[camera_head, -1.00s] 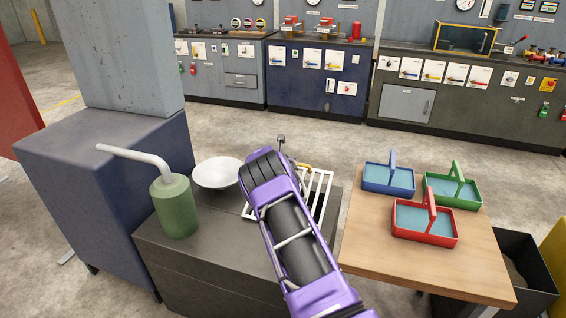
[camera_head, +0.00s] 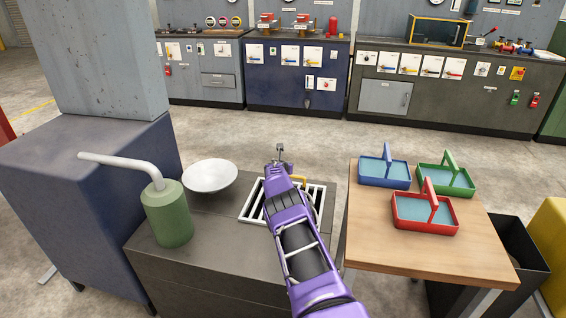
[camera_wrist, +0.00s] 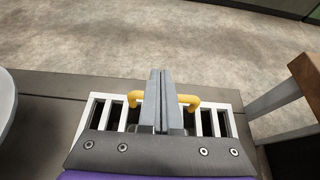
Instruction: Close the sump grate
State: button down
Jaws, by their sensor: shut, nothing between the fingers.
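The sump grate (camera_head: 258,203) is a white barred panel at the far right part of the dark counter top, with dark gaps between its bars. It looks about level with the counter, but I cannot tell whether it is fully seated. Its yellow handle (camera_head: 300,181) is partly behind my arm. In the wrist view the grate (camera_wrist: 207,122) spans the lower middle, and the handle (camera_wrist: 188,100) shows on both sides of my fingers. My gripper (camera_head: 279,152) is shut and empty, in front of the handle's middle in the wrist view. Contact cannot be told.
A white dish (camera_head: 210,177) and a green pump bottle (camera_head: 167,215) with a long spout stand left of the grate. A wooden table (camera_head: 385,250) at the right holds blue, green and red trays. Floor behind the counter is clear.

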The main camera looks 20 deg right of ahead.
jog(key=shift+w+d+f, duration=0.1)
jog(key=shift+d+f, duration=0.55)
dwell(0.3)
